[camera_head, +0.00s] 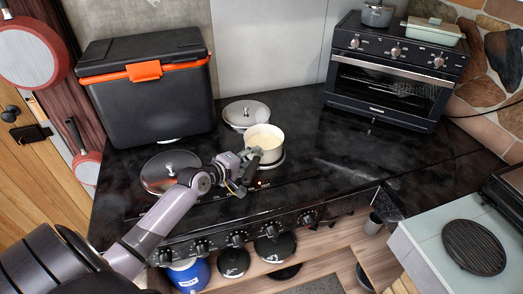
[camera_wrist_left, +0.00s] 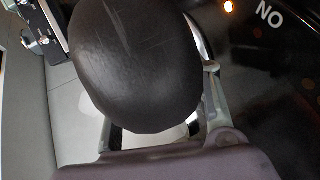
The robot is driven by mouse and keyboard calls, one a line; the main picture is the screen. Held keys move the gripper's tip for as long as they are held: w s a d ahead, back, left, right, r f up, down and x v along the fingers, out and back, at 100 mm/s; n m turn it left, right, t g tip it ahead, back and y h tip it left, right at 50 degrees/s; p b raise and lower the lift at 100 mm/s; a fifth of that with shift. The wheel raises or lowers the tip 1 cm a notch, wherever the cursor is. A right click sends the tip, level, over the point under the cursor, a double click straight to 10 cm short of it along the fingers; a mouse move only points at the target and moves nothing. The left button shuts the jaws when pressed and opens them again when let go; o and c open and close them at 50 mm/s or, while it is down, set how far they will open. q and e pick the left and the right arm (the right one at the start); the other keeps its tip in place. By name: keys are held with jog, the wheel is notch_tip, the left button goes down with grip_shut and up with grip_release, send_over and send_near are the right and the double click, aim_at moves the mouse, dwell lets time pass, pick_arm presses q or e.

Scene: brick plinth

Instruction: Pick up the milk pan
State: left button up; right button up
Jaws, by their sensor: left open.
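The milk pan (camera_head: 265,138) is a small cream-white pan on the dark stovetop, right of centre in the head view. Its dark handle (camera_head: 250,174) points toward the front, where my left gripper is. My left gripper (camera_head: 239,178) is open at the handle, coming in from the left. In the left wrist view, a large dark rounded shape (camera_wrist_left: 140,65), probably the handle's end, fills the middle and hides much of the gripper (camera_wrist_left: 160,135). I cannot tell whether the fingers touch it. My right gripper is not in view.
A lid (camera_head: 246,112) lies behind the pan, and another lid (camera_head: 170,170) lies left under my arm. A black cooler box (camera_head: 150,100) with an orange latch stands back left. A toaster oven (camera_head: 390,85) stands back right. The stovetop right of the pan is clear.

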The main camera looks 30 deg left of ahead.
pick_arm(q)
jog(key=shift+s, duration=0.1)
jog(key=shift+c, duration=0.8)
grip_shut()
jog(key=shift+f, duration=0.1)
